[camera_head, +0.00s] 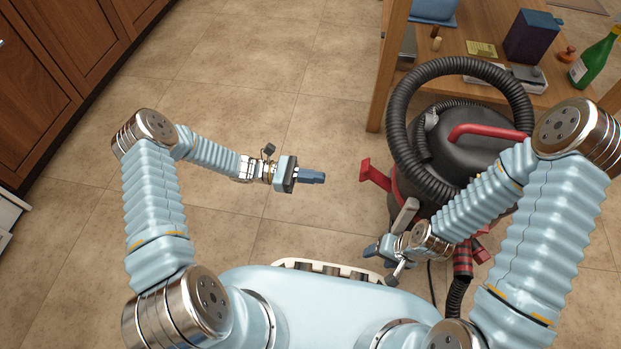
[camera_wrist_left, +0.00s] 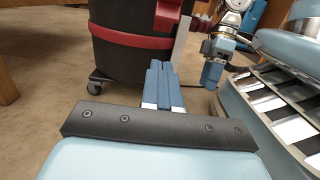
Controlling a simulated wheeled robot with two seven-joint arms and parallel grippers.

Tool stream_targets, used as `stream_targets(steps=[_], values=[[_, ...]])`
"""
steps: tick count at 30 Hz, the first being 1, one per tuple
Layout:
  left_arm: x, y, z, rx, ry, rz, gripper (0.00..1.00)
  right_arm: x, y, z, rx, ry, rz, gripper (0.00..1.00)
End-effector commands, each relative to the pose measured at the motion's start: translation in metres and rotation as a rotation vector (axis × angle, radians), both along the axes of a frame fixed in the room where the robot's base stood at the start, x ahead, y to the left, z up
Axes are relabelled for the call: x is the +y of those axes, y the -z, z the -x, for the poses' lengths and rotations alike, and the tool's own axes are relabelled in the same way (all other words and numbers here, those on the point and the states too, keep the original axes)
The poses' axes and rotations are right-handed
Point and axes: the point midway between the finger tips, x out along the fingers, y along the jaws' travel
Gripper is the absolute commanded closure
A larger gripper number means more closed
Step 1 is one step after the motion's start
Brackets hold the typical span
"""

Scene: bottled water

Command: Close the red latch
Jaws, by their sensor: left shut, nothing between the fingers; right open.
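A black vacuum cleaner (camera_head: 470,150) stands on the floor at the right of the head view. A red latch (camera_head: 374,174) juts out from its left side. In the left wrist view the red latch (camera_wrist_left: 168,13) shows at the top, against the dark drum (camera_wrist_left: 125,60). My left gripper (camera_head: 322,177) is shut and empty, to the left of the latch and apart from it. Its blue fingers (camera_wrist_left: 160,82) lie together below the latch in the wrist view. My right gripper (camera_head: 383,262) is open, low in front of the vacuum, partly hidden by its wrist.
A black hose (camera_head: 397,130) loops over the vacuum, which has a red handle (camera_head: 485,130). A wooden table (camera_head: 468,45) behind holds a green bottle (camera_head: 594,62) and boxes. Wooden cabinets (camera_head: 60,65) line the left. The tiled floor between is clear.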

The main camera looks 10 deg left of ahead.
Motion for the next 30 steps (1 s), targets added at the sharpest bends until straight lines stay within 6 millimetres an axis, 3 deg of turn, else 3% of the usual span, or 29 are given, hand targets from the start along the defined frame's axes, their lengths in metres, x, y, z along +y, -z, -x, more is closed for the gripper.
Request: stream_targets(steps=[6,12,19,30], values=[[-0.049,-0.003,0.001,0.001,0.005,0.001,1.00,0.000,0.004,0.000,-0.001,0.001,0.000,0.40],[-0.074,-0.023,0.001,-0.003,0.002,-0.002,1.00,0.000,0.004,0.000,-0.001,0.001,0.000,0.40],[-0.084,-0.035,0.000,-0.002,0.001,-0.002,1.00,0.000,0.005,0.000,-0.001,0.001,0.000,0.40],[-0.084,-0.036,0.000,-0.002,0.001,-0.004,1.00,0.000,0.004,0.000,-0.001,0.001,0.000,0.40]])
